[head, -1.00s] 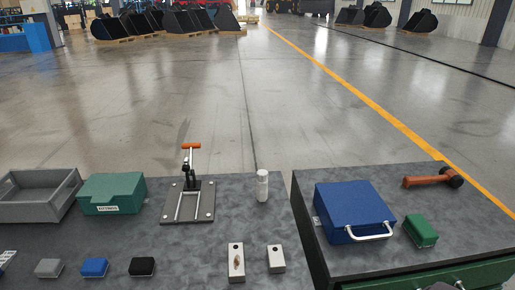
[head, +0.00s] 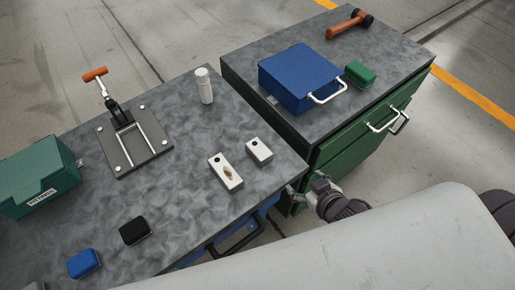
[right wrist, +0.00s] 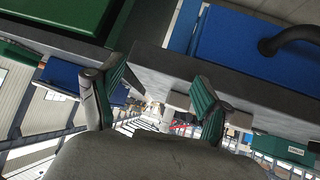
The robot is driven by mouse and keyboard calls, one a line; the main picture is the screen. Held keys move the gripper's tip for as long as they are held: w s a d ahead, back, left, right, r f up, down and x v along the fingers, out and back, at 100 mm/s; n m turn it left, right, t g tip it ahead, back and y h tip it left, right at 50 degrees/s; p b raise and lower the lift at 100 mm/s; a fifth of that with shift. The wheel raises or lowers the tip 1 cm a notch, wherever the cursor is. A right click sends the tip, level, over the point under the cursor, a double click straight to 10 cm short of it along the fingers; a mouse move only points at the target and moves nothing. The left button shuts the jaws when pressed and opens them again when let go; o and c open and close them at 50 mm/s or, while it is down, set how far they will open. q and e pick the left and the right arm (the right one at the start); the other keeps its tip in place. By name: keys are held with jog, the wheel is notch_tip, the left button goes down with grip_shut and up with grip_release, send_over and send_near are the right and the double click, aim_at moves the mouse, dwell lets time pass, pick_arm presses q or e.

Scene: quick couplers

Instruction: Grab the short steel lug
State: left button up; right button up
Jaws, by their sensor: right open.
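The short steel lug (head: 259,151) is a small pale metal block with a dark hole. It lies on the grey top of the left bench, near its right front corner. A longer steel lug (head: 226,173) with a dark hole and a brownish mark lies to its left. My right gripper (head: 305,190) is empty beside the bench's front right corner, apart from the short lug. In the right wrist view its two teal-padded fingers (right wrist: 160,76) stand apart. My left gripper is out of view.
A green cabinet (head: 400,85) stands to the right, bearing a blue case (head: 298,75), a green block (head: 360,73) and a mallet (head: 348,25). A white bottle (head: 204,86), a toggle-clamp plate (head: 135,150) and small blocks are on the left bench (head: 180,215). Its edge has a handle.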

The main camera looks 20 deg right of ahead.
jog(key=a+r+n+t+y, duration=0.2)
jog(key=a+r+t+y, duration=0.15)
jog(key=r, duration=0.25)
send_near(260, 150)
jog(key=shift+g+y, duration=0.25)
jog(key=x, duration=0.4)
jog(key=shift+w+p, duration=0.2)
jog(key=shift+p, duration=0.2)
jog(key=shift+w+f, duration=0.1)
jog(key=shift+w, duration=0.45)
jog(key=p+x, duration=0.1)
jog(key=x, duration=0.3)
jog(key=shift+w+f, duration=0.15)
jog(key=c, duration=1.4)
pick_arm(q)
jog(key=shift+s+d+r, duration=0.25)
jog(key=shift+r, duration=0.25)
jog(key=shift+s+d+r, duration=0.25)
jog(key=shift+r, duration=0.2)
pick_arm(e)
grip_shut()
jog(key=shift+r, duration=0.2)
